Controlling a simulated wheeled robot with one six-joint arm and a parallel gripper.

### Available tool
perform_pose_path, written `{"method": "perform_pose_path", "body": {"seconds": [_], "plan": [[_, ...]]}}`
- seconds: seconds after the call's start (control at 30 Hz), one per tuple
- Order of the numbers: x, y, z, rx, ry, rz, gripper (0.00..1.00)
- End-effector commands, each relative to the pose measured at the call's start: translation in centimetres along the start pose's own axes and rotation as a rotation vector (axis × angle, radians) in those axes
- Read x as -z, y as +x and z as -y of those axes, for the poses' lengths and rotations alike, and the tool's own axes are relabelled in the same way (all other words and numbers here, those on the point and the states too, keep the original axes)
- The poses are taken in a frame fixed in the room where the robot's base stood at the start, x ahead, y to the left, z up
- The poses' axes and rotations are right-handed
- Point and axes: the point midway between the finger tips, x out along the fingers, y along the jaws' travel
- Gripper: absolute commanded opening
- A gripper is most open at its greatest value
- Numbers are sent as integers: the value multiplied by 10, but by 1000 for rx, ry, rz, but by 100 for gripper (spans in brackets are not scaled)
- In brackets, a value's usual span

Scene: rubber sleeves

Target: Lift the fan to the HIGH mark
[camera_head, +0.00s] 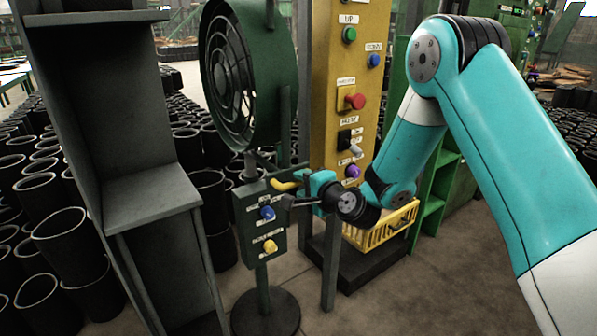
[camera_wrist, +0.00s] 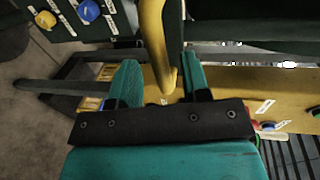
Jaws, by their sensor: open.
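The green round fan (camera_head: 240,75) stands upright on a pole with a round base (camera_head: 265,312). A green control box (camera_head: 262,225) with a blue knob and a yellow knob is on that stand, below the fan. A yellow handle (camera_head: 286,186) sticks out near the top of the box. My gripper (camera_head: 296,190) is open beside this handle. In the wrist view, the handle (camera_wrist: 155,45) reaches down between the two spread teal fingers (camera_wrist: 160,80), with room on both sides. I cannot tell whether either finger touches it. I cannot make out a HIGH mark.
A yellow panel (camera_head: 325,80) with labelled buttons stands just behind my gripper. A yellow crate (camera_head: 375,238) sits on a dark platform below. A grey shelf unit (camera_head: 150,205) stands at the left. Many black rubber sleeves (camera_head: 60,240) fill the floor behind. The front floor is clear.

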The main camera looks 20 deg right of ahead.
Motion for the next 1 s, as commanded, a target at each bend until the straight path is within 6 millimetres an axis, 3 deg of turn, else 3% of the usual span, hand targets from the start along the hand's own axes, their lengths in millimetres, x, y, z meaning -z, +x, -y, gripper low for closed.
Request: {"method": "perform_pose_path", "body": {"seconds": [0.2, 0.5, 0.7, 1.0], "plan": [[0, 21, 1, 0, -1, 1, 43], [0, 23, -1, 0, 1, 0, 43], [0, 23, 0, 0, 1, 0, 0], [0, 21, 9, 1, 1, -1, 0]]}}
